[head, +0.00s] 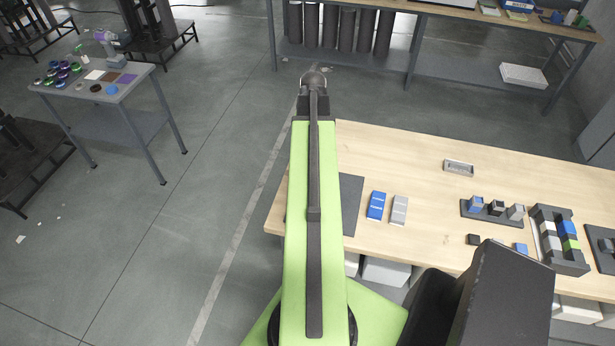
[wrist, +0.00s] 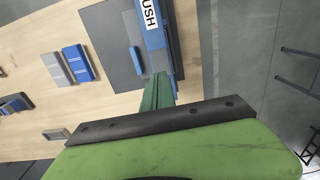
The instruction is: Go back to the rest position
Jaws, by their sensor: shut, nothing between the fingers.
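My gripper (wrist: 160,82) shows in the wrist view as narrow dark green fingers, shut with nothing held, beyond my green wrist body and its black bar. In the head view my raised green arm hides the fingers. In the wrist view a blue device (wrist: 155,38) with a white label reading "USH" lies beyond the fingers over the dark mat (wrist: 105,30). I cannot tell whether the fingers touch it. In the head view my arm covers most of the mat (head: 351,200) and hides the device.
The wooden table (head: 400,150) holds a blue block (head: 376,205), a grey block (head: 399,210), a small grey tray (head: 459,167) and dark holders (head: 485,213) with coloured blocks at the right. A grey side table (head: 135,82) stands far left. The floor between is clear.

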